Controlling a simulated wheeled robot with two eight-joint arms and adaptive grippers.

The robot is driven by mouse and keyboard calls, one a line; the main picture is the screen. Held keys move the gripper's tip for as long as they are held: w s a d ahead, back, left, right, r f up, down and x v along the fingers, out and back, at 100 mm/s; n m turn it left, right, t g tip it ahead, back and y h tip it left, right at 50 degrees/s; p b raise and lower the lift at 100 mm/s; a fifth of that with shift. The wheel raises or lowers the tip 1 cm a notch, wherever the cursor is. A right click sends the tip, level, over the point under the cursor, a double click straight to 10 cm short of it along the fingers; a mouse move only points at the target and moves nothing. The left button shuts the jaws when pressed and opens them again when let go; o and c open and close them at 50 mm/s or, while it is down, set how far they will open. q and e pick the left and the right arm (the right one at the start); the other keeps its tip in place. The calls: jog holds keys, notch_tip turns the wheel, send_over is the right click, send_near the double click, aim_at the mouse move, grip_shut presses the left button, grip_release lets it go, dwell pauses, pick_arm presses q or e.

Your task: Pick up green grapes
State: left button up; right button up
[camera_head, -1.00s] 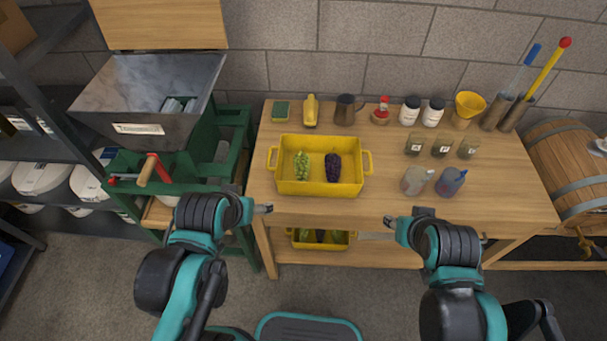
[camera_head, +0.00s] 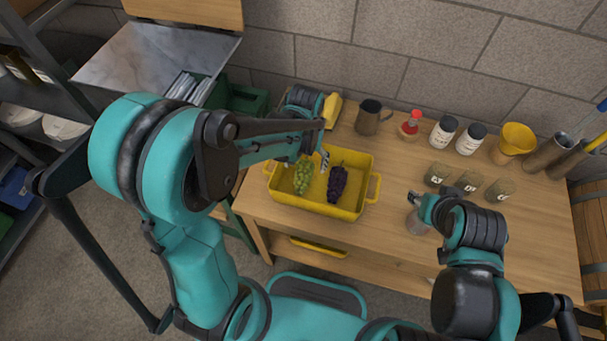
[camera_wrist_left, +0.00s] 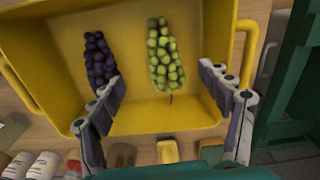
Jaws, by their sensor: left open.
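The green grapes (camera_head: 303,175) lie in a yellow crate (camera_head: 318,207), left of a bunch of dark purple grapes (camera_head: 337,184). My left gripper (camera_head: 310,154) is over the back part of the crate, open and empty, partly hidden by its own arm. In the left wrist view the green grapes (camera_wrist_left: 164,55) appear between the two spread fingers (camera_wrist_left: 160,73), and the purple grapes (camera_wrist_left: 99,62) show by the left finger. I see no contact with the green grapes. My right gripper (camera_head: 416,197) is at the right of the crate; its finger opening is unclear.
Behind the crate stand a yellow object (camera_head: 332,111), a dark jug (camera_head: 370,117), a red-capped jar (camera_head: 410,126), white bottles (camera_head: 443,132) and a yellow funnel (camera_head: 514,141). Small labelled jars (camera_head: 468,183) stand to the right. The crate's walls and handles surround the grapes.

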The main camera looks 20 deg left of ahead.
aim_at(303, 177)
pick_arm(q)
jog(key=shift+f, duration=0.55)
jog(key=f, duration=0.1)
jog(key=f+b, duration=0.1)
jog(key=f, duration=0.1)
jog(key=f+b, duration=0.1)
jog(key=f, duration=0.1)
jog(key=shift+w+a, duration=0.3)
jog(key=shift+r, duration=0.1)
jog(key=c, duration=0.9)
